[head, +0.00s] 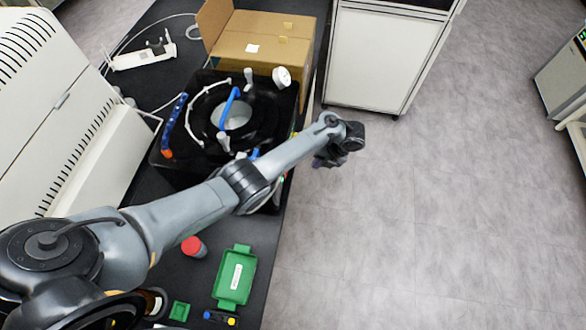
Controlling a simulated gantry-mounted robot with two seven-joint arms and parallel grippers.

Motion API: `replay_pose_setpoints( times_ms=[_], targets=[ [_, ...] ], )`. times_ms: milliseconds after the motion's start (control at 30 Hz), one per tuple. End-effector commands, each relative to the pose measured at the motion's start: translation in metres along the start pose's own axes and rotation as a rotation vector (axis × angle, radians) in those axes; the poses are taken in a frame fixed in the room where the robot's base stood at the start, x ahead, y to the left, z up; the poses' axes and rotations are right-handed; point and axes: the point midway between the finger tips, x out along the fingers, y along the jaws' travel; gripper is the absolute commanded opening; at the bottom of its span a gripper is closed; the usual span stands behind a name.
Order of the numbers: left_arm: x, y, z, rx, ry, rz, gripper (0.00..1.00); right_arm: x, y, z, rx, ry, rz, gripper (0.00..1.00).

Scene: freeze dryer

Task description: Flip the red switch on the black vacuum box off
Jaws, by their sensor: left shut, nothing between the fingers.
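The black vacuum box (275,98) stands on the dark bench, with a round opening, white ports and blue and white tubing on top. My left arm crosses in front of its near right corner. My left gripper (320,162) is shut and empty, past the box's right side and over the floor beyond the bench edge. It is small and dark here. I cannot make out the red switch; the arm hides part of the box's right side, where small coloured spots show. My right gripper is not in view.
A cardboard box (262,40) stands behind the vacuum box. A large white machine (60,110) is on the left. A red-capped container (194,247) and a green tray (236,277) lie on the near bench. Floor at right is clear; a white cabinet (383,60) stands further back.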

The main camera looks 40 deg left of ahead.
Motion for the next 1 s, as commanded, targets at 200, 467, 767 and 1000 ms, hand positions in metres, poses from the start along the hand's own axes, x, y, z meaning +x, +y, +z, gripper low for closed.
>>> replay_pose_setpoints(
  times_ms=[200, 467, 767, 1000],
  targets=[
    [0.001, 0.000, 0.000, -0.002, 0.000, 0.000, 0.00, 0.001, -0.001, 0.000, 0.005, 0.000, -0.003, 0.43],
    [0.024, 0.000, 0.000, -0.004, 0.001, 0.002, 0.00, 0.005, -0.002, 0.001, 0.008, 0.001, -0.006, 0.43],
    [0.079, 0.000, -0.001, -0.003, 0.001, 0.003, 0.00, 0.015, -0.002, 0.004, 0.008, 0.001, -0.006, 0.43],
    [0.101, 0.017, 0.000, -0.005, 0.000, 0.000, 0.00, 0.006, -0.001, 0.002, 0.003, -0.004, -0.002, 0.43]
  ],
)
